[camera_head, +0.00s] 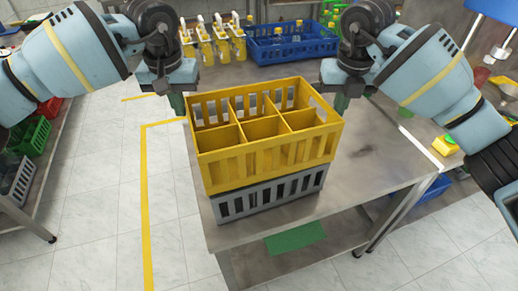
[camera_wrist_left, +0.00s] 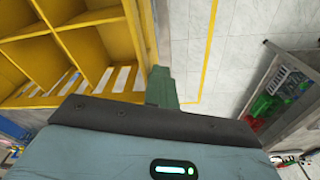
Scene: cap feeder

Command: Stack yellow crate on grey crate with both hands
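The yellow crate (camera_head: 265,148), empty with six compartments, sits upright on top of the grey crate (camera_head: 272,195), roughly aligned with it. Any small gap between them cannot be told. My left gripper (camera_head: 178,104) is just outside the yellow crate's left end, with its green fingertip pointing down. In the left wrist view that fingertip (camera_wrist_left: 161,87) is beside the yellow crate's end wall (camera_wrist_left: 138,35); contact is unclear. My right gripper (camera_head: 341,104) is just outside the right end, also pointing down. Neither finger gap shows clearly. Most of the grey crate's far side is hidden.
Both crates stand near the front left edge of a metal table (camera_head: 375,165); its right part is clear. A blue crate with bottles (camera_head: 290,45) and yellow bottles (camera_head: 222,45) stand behind. A shelf with green crates (camera_head: 35,138) is at left. The floor between is free.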

